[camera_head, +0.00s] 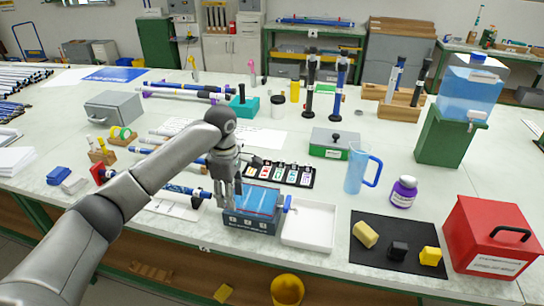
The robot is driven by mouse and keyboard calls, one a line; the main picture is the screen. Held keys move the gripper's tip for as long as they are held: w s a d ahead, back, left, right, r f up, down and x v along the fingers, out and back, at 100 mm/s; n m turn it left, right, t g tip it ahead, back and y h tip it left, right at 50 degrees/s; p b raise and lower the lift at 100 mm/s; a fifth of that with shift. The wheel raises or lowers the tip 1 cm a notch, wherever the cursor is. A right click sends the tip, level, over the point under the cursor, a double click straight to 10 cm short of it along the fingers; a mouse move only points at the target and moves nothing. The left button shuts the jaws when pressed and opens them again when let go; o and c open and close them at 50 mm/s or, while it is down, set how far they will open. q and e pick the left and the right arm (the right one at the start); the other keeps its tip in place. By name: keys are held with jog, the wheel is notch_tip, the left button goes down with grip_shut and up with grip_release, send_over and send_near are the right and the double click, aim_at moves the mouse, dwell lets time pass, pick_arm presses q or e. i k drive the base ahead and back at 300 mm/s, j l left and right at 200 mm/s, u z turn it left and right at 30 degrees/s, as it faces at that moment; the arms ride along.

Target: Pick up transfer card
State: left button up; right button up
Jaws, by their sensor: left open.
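I cannot tell for sure which thing is the transfer card. A black tray (307,184) with several small coloured cards lies right of my left gripper. A flat white card or sheet (172,208) lies left of it, partly under a blue rod. My left gripper (228,203) points down, open, over the left part of a grey-blue box (250,222) with a blue top. I see nothing between its fingers, and I cannot tell whether they touch the box. My right gripper is not in view.
A white tray (309,243) stands right of the box. A black mat (377,272) with blocks lies at the front right, beside a red case (466,250). A blue jug (355,168) and a green box (331,151) stand further back. Rods and papers crowd the left.

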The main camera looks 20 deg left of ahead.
aim_at(264, 172)
jog(key=i, duration=1.05)
